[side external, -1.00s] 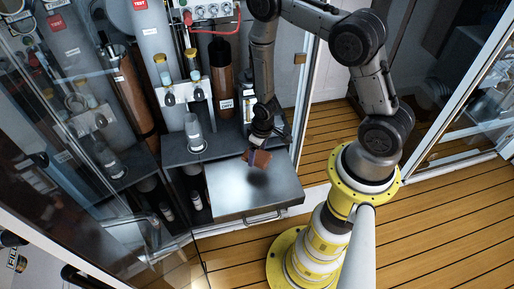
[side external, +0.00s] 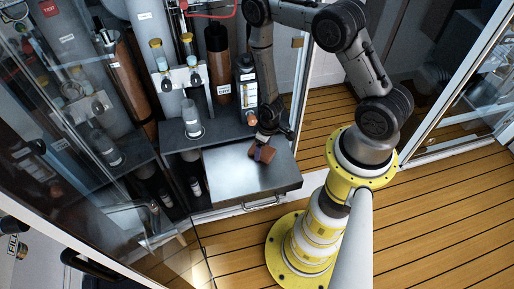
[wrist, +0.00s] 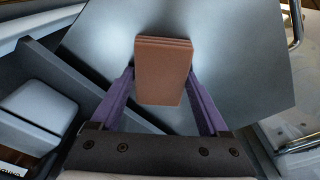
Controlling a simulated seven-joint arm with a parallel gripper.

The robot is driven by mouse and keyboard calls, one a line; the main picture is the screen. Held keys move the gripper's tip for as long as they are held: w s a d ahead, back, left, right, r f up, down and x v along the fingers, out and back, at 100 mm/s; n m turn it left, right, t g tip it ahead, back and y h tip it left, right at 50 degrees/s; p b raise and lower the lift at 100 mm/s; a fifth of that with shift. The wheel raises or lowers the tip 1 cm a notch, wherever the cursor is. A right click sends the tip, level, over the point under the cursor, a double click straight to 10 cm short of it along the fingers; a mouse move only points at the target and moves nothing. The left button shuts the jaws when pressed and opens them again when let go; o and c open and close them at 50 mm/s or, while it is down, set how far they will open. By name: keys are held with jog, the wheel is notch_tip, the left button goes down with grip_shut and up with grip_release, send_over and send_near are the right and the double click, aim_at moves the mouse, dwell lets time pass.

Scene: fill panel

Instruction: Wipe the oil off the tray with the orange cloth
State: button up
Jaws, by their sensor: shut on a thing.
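The orange cloth, a folded brown-orange pad, (side external: 262,153) is at the upper right part of the grey metal tray (side external: 225,180), on or just above its surface. In the wrist view the cloth (wrist: 163,68) stands between the two purple fingers, over the smooth grey tray (wrist: 235,55). My gripper (wrist: 160,82) is shut on the cloth, and it also shows in the side view (side external: 263,143), pointing down. I cannot make out a clear oil patch on the tray; the area under the cloth is hidden.
The tray's front has a metal handle (side external: 262,203). A glass panel (side external: 110,150) stands at left. The tray's front left is clear.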

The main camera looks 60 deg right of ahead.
jog(key=shift+s+d, duration=0.45)
jog(key=shift+s, duration=0.05)
jog(key=w+a, duration=0.3)
jog(key=shift+s+r, duration=0.1)
jog(key=shift+r, duration=3.95)
jog(key=shift+f, duration=0.1)
